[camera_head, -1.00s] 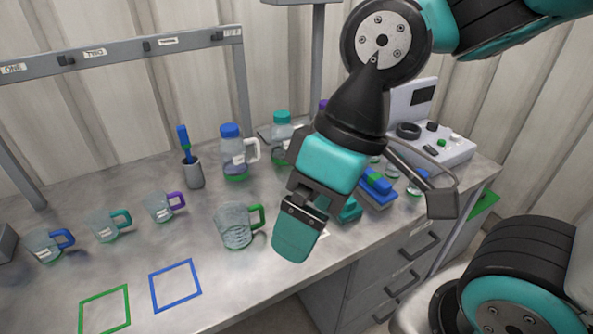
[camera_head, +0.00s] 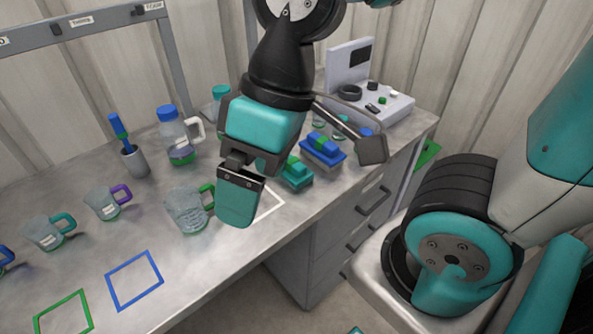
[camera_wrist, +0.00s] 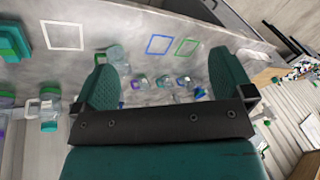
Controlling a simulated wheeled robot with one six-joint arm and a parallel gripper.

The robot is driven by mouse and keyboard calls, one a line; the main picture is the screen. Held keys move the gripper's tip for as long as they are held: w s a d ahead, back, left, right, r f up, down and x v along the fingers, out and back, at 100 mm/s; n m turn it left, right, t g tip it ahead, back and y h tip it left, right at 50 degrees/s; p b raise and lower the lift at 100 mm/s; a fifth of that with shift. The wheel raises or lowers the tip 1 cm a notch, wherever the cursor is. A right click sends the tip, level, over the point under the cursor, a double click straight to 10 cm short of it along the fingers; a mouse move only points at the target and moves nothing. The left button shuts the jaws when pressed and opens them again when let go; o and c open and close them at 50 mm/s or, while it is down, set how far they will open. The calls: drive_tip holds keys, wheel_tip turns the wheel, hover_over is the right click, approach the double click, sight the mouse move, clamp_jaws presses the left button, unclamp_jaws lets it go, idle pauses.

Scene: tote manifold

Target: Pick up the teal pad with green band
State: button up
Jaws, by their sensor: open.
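The teal pad with green band (camera_head: 297,173) lies on the grey table near its front right edge, in front of a blue pad with a green band (camera_head: 323,147). Its left part is partly hidden behind my gripper in the head view. In the wrist view a teal and green pad (camera_wrist: 12,42) is cut off at the upper left edge. My gripper (camera_head: 238,205) is above the table to the left of the pad, apart from it. In the wrist view my gripper (camera_wrist: 165,78) has its two fingers wide apart with nothing held between them.
A clear mug with green handle (camera_head: 188,211) stands just left of my gripper. A white outlined square (camera_head: 270,202) lies beyond the gripper. Bottles (camera_head: 176,135) and a brush holder (camera_head: 134,162) stand behind. A grey device (camera_head: 372,103) stands back right. The table's front edge is close.

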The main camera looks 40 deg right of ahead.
drive_tip(key=w+d+f+m+h+b, duration=0.1)
drive_tip(key=w+d+f+m+b, duration=0.1)
drive_tip(key=w+d, duration=0.3)
drive_tip(key=w+d+f+m+h+b, duration=0.1)
drive_tip(key=w+d+f+b, duration=0.15)
drive_tip(key=w, duration=0.55)
drive_tip(key=m+h+b, duration=0.2)
drive_tip(key=m, duration=0.2)
hover_over(293, 160)
wheel_tip(293, 160, down, 6)
drive_tip(key=f, duration=0.7)
drive_tip(key=f+p, duration=0.1)
drive_tip(key=f, duration=0.3)
drive_tip(key=shift+s+a+f, duration=0.2)
drive_tip(key=shift+s, duration=0.1)
drive_tip(key=f, duration=0.3)
drive_tip(key=f+p, duration=0.1)
drive_tip(key=f, duration=0.1)
drive_tip(key=shift+w+d+f, duration=0.15)
drive_tip(key=shift+w+f, duration=0.15)
drive_tip(key=c, duration=1.1)
drive_tip(key=shift+r, duration=0.15)
wheel_tip(293, 160, up, 20)
drive_tip(key=shift+f+b, duration=0.1)
drive_tip(key=shift+b, duration=0.25)
